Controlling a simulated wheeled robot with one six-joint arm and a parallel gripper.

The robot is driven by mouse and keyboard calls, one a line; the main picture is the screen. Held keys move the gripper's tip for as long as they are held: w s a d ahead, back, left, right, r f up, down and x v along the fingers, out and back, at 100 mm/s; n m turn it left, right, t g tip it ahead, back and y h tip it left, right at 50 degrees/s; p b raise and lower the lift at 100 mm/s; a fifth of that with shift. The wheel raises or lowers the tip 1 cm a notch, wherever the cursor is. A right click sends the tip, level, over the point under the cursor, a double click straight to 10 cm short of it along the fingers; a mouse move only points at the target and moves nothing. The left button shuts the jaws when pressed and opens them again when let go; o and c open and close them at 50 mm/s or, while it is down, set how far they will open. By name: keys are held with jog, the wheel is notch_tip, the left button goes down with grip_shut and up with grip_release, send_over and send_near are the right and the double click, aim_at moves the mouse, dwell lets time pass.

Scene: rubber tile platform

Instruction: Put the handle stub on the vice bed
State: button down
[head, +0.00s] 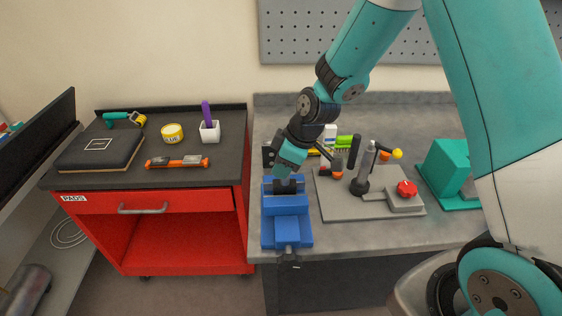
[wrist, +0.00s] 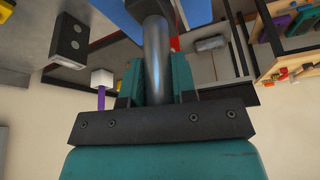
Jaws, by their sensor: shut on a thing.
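The blue vice (head: 287,230) stands at the front left edge of the grey workbench. My gripper (head: 287,185) is at the rear part of the vice, pointing down; I cannot tell from this view whether it touches it. In the wrist view my gripper (wrist: 157,82) is shut on the handle stub (wrist: 156,50), a smooth grey cylinder between the two teal fingers. In the head view the stub is hidden or too small to tell from the dark fingers.
Right of the vice, a grey plate (head: 340,205) carries a post and a red knob (head: 407,188). Behind it lie several small tools. A teal stand (head: 447,170) is farther right. A red cart (head: 160,225) with a dark case (head: 100,150) stands at the left.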

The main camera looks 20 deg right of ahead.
jog(key=shift+f, duration=0.7)
jog(key=shift+a+f+b, duration=0.1)
jog(key=shift+f+b, duration=0.25)
jog(key=shift+b, duration=0.2)
jog(key=c, duration=0.8)
grip_release()
jog(key=shift+c, duration=0.2)
notch_tip(320, 180, up, 7)
jog(key=p, duration=0.5)
